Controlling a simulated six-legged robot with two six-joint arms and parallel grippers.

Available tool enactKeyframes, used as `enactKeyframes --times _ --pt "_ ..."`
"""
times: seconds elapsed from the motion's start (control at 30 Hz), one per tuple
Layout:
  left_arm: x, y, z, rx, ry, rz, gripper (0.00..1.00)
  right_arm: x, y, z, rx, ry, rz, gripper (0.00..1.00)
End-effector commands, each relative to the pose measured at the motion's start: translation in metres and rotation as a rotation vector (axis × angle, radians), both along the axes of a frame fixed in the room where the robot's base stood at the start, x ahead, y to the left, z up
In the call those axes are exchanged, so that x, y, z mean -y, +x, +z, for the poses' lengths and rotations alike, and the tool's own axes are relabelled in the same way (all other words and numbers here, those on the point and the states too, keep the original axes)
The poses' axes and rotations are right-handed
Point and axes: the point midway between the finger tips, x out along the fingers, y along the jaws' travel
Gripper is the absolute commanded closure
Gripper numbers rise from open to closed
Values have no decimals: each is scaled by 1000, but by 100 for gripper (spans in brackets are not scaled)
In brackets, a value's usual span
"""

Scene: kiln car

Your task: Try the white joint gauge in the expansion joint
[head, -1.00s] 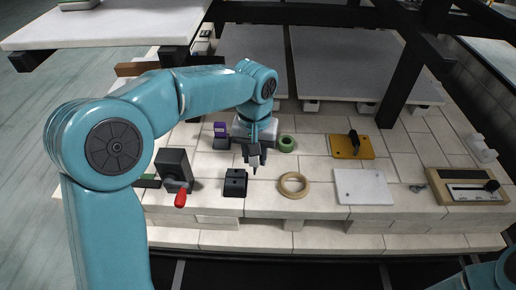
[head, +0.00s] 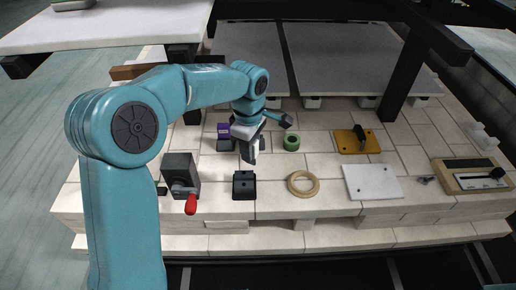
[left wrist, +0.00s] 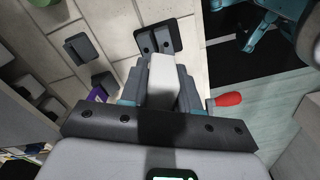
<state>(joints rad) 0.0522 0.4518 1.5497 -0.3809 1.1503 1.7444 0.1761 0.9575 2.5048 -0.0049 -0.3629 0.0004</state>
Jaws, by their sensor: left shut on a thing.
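The white joint gauge (left wrist: 164,78) is a pale block standing out between the two dark fingers of my left gripper (left wrist: 160,95) in the left wrist view. My left gripper (head: 251,153) is shut on it. In the head view the gripper hangs over the brick deck, just behind a black block with holes (head: 244,186); the gauge is hard to make out there. My right gripper is not in view.
A grey block with a red handle (head: 191,204) stands left of the black block. Dark posts rise behind.

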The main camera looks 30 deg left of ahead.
Motion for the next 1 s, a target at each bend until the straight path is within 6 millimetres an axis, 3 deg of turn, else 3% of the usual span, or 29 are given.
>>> enactKeyframes --times 0.2,0.4,0.67,1.0 --pt "-18 0 -9 -1 1 315 100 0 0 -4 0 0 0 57" --pt "-26 1 -13 -1 2 463 100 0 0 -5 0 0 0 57" --pt "-28 1 -19 -1 2 487 100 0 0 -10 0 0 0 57" --pt "-28 1 -46 -1 2 484 100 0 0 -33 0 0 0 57"
